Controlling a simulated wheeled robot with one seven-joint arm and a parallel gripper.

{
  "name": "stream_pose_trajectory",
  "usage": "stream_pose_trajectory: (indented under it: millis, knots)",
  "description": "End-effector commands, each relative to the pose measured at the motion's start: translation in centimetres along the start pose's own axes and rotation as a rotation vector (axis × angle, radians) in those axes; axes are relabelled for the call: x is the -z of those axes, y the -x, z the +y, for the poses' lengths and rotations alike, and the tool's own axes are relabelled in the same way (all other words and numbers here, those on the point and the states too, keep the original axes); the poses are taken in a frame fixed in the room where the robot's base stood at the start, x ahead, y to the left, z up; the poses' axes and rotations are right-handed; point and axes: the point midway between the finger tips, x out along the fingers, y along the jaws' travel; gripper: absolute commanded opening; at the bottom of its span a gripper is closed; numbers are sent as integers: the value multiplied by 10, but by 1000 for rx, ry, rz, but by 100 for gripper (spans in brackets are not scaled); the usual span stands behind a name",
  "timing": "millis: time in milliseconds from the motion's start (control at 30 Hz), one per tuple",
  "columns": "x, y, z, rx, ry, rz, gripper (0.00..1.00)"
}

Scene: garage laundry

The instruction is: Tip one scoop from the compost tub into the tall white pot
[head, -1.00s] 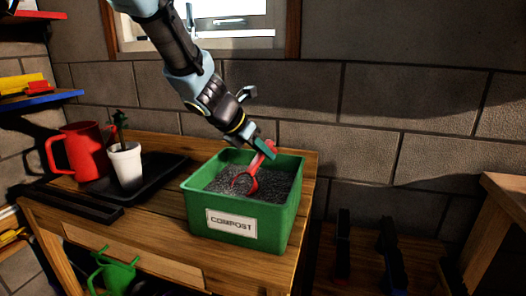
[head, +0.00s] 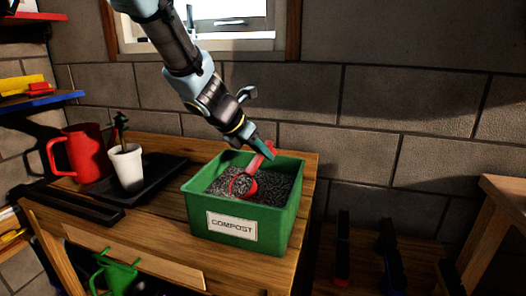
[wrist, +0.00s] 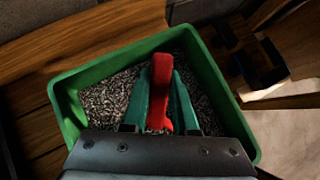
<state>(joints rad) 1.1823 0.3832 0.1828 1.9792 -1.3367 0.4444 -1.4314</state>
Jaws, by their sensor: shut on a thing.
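The green compost tub (head: 233,226) stands on the wooden bench, labelled COMPOST and filled with dark grey granules (head: 280,185). My gripper (head: 262,152) is shut on the handle of the red scoop (head: 244,185), above the tub's back part. The scoop's bowl is at the surface of the compost and looks to have grey granules in it. In the wrist view, the red handle (wrist: 161,85) is between my green fingers, and the bowl is hidden. The tall white pot (head: 127,167) holds a small dark plant and stands on the black tray, left of the tub.
A red jug (head: 79,152) stands left of the pot, by the black tray (head: 162,176). A green watering can (head: 115,274) is below the bench's front edge. The brick wall and window are behind. A narrow bench strip separates tray and tub.

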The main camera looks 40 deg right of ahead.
Motion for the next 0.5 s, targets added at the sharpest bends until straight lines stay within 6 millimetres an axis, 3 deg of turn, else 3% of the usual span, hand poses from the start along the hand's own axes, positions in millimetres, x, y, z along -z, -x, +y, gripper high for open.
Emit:
stream_pose_trajectory:
  millis: [500]
  knots:
    - [-40, 42, 0, -1, 0, -5, 0]
